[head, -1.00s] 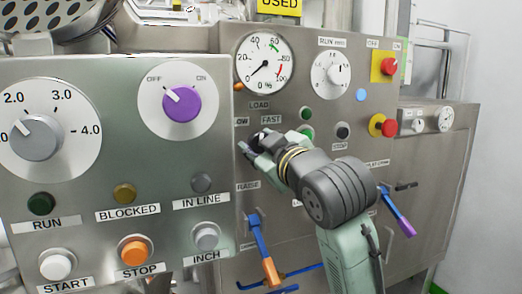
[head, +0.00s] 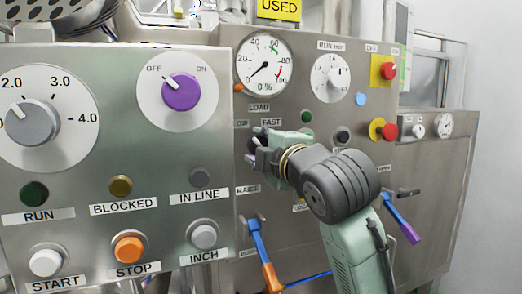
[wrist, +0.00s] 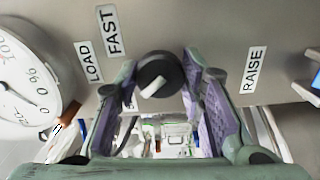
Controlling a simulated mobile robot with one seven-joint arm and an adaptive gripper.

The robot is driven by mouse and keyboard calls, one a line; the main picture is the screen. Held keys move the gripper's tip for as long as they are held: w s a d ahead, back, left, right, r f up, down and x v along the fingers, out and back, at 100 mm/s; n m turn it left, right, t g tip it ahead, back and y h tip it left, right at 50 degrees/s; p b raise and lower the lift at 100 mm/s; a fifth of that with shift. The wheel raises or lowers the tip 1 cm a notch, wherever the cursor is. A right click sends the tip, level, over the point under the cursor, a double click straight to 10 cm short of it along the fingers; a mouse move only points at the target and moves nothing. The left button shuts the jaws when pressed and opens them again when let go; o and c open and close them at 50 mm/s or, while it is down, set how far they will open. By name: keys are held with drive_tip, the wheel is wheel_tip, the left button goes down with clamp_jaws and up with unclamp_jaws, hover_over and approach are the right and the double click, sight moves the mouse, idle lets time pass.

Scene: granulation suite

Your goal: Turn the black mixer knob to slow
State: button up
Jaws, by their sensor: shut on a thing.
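The black mixer knob (wrist: 152,68) sits on the steel panel in the wrist view, with a white pointer bar running toward the lower left. My gripper (wrist: 160,80) is shut on it, one finger at each side. The FAST label (wrist: 112,31) is left of and above the knob. A label partly hidden behind the left finger shows only an initial S. In the head view my gripper (head: 258,150) is at the panel below the FAST label (head: 271,122), and its fingers hide most of the knob. A partly readable "LOW" label (head: 241,124) is beside FAST.
A control box with a purple knob (head: 180,91) and several buttons stands close on the left. A round gauge (head: 264,64) is above my gripper. A blue-and-orange lever (head: 258,246) is below it, and a blue-and-purple lever (head: 402,220) is at the right.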

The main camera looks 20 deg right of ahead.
drive_tip(key=shift+n, duration=0.7)
drive_tip(key=o, duration=1.1)
drive_tip(key=shift+o, duration=0.2)
drive_tip(key=s, duration=1.2)
drive_tip(key=shift+d, duration=0.2)
